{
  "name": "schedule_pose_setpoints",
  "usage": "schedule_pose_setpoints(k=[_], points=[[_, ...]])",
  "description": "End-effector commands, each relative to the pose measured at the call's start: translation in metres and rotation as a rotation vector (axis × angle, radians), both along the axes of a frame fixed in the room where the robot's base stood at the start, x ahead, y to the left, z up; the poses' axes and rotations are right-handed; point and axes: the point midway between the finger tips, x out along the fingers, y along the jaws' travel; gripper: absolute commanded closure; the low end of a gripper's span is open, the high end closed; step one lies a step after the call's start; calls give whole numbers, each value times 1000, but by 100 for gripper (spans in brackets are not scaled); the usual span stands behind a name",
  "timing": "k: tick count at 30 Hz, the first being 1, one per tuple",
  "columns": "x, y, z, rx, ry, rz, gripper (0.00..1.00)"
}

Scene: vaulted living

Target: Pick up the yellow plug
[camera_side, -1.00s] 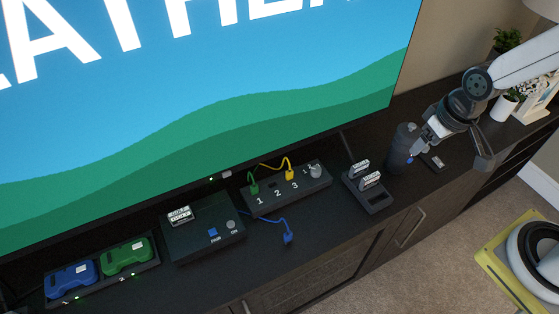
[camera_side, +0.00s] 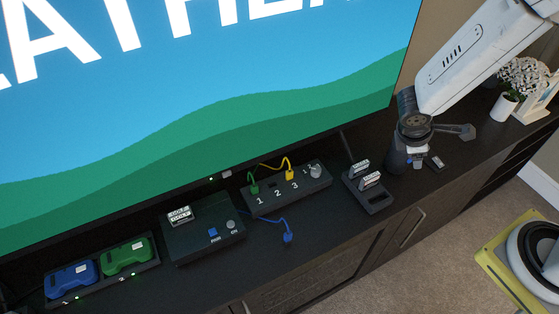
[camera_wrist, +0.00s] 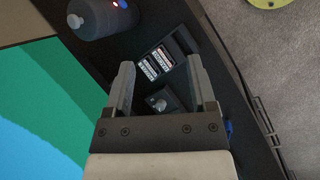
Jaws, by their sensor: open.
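My gripper (camera_wrist: 161,62) is open and empty in the wrist view. In the side view my gripper (camera_side: 440,131) is above the right part of the cabinet, well right of the yellow plug and apart from it. The wrist view shows the box's grey knob (camera_wrist: 157,103) between my fingers; the yellow plug is hidden there.
A cartridge holder (camera_side: 378,203) stands between the box and my gripper. A dark bottle-like cylinder (camera_wrist: 98,18) is near my arm. A blue plug (camera_side: 288,238) lies in front of the box. A console (camera_side: 190,245) and controllers (camera_side: 128,257) are left. The large screen (camera_side: 200,100) rises behind.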

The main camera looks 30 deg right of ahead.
Motion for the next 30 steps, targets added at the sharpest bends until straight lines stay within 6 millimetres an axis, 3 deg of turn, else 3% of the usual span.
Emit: schedule_pose_setpoints(k=[7,14,23,30], points=[[30,-2,-21,-206,86,323,28],[65,9,-42,-393,125,628,28],[110,46,-74,-621,115,1032,28],[134,95,-107,-780,52,1359,28]])
